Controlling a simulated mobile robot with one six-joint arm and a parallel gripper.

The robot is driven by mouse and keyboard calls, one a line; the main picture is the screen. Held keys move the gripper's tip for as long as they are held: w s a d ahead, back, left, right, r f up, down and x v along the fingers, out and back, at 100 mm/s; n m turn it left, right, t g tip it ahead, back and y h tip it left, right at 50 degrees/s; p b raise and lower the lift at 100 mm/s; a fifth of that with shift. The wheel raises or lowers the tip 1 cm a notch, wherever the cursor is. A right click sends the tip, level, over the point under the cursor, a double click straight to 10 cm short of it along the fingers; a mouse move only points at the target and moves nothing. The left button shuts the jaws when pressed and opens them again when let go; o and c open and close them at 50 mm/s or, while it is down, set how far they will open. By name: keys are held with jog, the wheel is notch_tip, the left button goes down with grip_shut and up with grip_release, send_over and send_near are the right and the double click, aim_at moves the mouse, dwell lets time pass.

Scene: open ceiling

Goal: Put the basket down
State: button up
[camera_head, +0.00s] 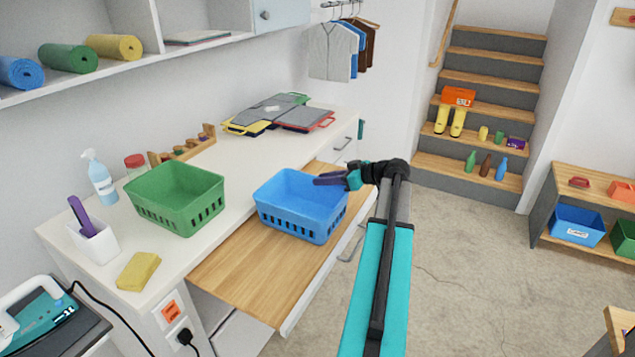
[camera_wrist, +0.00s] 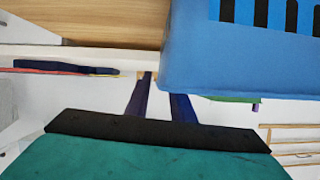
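A blue basket (camera_head: 290,213) with slotted sides is upright over the wooden pull-out board (camera_head: 238,273). I cannot tell whether its bottom touches the board. My gripper (camera_head: 328,180) reaches it from the right, at the rim near its far right corner. In the wrist view the blue basket (camera_wrist: 235,60) fills the upper right. The two dark fingers (camera_wrist: 162,88) are close together there, one outside the basket's edge and one partly hidden behind its wall. They look shut on the rim. The basket's underside is hidden.
A green basket (camera_head: 175,204) stands on the white counter (camera_head: 240,183), left of the board. A yellow sponge (camera_head: 138,271), a spray bottle (camera_head: 99,180) and several folders (camera_head: 285,110) are also there. The board's front part is bare. Open floor (camera_head: 470,270) lies to the right.

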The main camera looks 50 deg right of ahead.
jog(key=b+v, duration=0.1)
jog(key=v, duration=0.8)
dwell(0.8)
